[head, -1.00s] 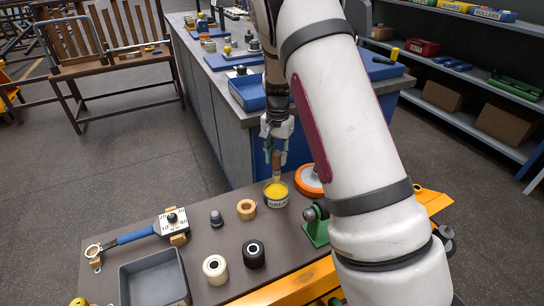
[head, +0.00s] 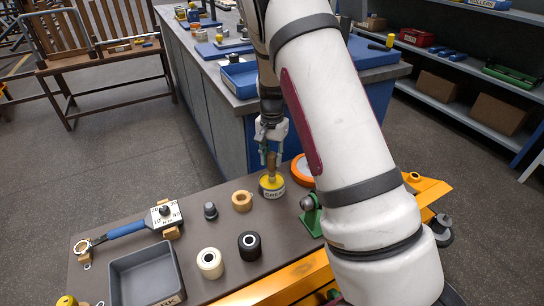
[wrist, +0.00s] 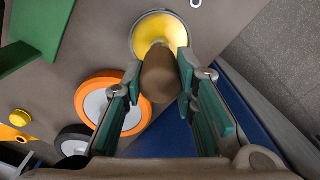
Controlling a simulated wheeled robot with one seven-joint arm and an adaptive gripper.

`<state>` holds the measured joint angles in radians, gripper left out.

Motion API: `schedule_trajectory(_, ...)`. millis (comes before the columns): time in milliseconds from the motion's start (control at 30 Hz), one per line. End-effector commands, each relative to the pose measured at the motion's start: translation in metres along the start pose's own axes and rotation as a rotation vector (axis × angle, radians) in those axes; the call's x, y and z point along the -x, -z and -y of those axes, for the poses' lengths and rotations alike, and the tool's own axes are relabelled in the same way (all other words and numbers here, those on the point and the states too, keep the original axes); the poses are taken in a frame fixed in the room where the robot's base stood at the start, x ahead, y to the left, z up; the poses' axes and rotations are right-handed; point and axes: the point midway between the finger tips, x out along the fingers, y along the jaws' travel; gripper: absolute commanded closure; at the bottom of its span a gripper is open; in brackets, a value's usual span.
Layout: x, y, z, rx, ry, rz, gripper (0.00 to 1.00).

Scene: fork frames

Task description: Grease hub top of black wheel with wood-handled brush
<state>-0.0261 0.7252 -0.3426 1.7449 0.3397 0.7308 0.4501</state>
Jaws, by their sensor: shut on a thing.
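My gripper (head: 271,158) is shut on the brush with the brown wooden handle (head: 271,167). The handle also shows between the fingers in the wrist view (wrist: 160,76). The brush points down into the round grease tin (head: 272,192), labelled GREASE, and its bristle end is hidden. Yellow grease fills the tin in the wrist view (wrist: 153,31). The black wheel (head: 249,247) lies flat on the brown bench top, in front of the tin and a little left, with its hub top facing up. My gripper is behind and above it.
A white wheel (head: 209,263) lies left of the black wheel. A wooden ring (head: 242,201), a dark plug (head: 210,211), a torque wrench (head: 127,230) and a grey tray (head: 147,273) are also on the bench. An orange wheel (head: 302,170) and green stand (head: 311,216) are right of the tin.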

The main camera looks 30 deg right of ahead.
Motion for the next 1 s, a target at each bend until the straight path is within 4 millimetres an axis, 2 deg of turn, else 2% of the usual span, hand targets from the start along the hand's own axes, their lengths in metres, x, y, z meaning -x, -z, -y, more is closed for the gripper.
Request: schedule_trajectory(1000, -0.0073, 0.0002, 0.0002, 0.0, 0.0, 0.0, 1.0)
